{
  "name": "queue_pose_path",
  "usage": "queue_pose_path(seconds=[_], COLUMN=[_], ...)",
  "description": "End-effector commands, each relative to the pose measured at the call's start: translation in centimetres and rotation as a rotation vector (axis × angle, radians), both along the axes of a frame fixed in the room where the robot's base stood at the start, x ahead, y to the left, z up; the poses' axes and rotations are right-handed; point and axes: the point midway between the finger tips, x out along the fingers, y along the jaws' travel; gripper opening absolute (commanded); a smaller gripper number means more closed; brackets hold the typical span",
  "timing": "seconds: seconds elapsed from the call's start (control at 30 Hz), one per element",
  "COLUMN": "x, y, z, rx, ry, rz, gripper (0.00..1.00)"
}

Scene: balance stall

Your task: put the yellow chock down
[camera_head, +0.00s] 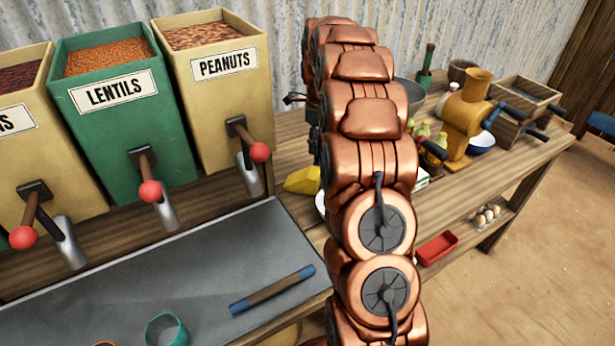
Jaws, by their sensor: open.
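The yellow chock (303,180) lies on the wooden table just left of my copper arm. The arm covers its right part. My gripper (313,112) shows only as a few dark parts at the arm's left edge, above the chock in the picture. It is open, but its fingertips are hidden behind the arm. I see no contact between gripper and chock, though the arm hides part of the space between them.
Lentil (118,120) and peanut (215,100) dispensers with red-knobbed levers stand at left. A yellow grinder (468,115) and a wooden box (527,97) crowd the right.

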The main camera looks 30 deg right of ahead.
Motion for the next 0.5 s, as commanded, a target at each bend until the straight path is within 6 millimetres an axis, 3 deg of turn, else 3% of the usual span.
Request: queue_pose_path(seconds=[0.17,0.5], x=[0.01,-0.01], y=[-0.01,0.0], z=[-0.02,-0.02], rx=[0.0,0.0], ry=[0.0,0.0], rz=[0.0,0.0], gripper=[0.52,0.16])
